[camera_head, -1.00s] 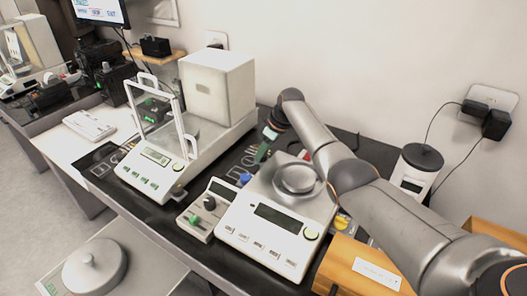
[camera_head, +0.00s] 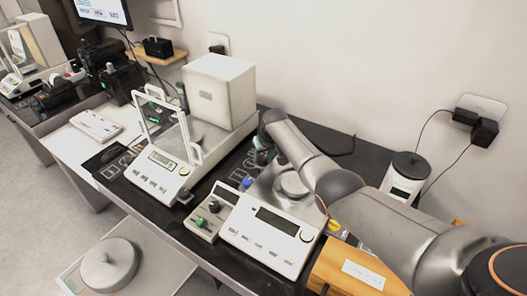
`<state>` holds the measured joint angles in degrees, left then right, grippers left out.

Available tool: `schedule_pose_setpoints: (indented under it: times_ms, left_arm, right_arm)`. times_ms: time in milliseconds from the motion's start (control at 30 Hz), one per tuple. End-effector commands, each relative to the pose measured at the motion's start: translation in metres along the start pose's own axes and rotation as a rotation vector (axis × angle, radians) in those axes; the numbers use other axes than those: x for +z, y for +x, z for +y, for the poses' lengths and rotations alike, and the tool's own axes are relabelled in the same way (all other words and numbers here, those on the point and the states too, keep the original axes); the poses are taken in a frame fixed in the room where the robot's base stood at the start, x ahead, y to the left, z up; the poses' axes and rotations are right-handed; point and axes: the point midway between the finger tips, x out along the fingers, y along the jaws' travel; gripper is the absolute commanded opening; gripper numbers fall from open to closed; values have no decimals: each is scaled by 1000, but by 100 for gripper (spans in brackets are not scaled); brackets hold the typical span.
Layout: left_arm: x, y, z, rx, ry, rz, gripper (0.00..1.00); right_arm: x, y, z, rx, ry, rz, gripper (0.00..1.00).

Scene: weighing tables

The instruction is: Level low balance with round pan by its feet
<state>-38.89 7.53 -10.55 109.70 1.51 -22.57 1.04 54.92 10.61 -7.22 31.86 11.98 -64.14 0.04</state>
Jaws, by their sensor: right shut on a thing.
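The low balance (camera_head: 272,236) is white, with a dark display and a row of buttons, and stands on the black table. Its round metal pan (camera_head: 292,184) is at the back, partly behind my right arm. A blue knob (camera_head: 247,182) shows at its left side and a yellow one (camera_head: 333,226) at its right. My right gripper (camera_head: 259,159) is low behind the balance's back left, just beyond the blue knob. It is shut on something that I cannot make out. The far right corner of the balance is hidden by my arm. My left gripper is not in view.
A small knob box (camera_head: 212,209) stands close left of the balance. Farther left is a taller balance with a glass shield (camera_head: 160,165). A wooden box (camera_head: 350,268) is at the front right, a white canister (camera_head: 404,176) at the back right. Another round-pan scale (camera_head: 108,265) stands lower left.

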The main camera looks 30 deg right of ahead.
Motion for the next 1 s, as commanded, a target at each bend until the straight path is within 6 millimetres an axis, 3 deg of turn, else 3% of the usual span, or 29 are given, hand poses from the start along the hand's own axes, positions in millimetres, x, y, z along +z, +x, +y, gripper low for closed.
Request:
schedule_pose_setpoints:
  times_ms: [400,1000]
  left_arm:
    - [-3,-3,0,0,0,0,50]
    - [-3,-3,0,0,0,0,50]
  right_arm:
    - [0,0,-2,83,202,0,0]
    - [0,0,-2,98,240,0,0]
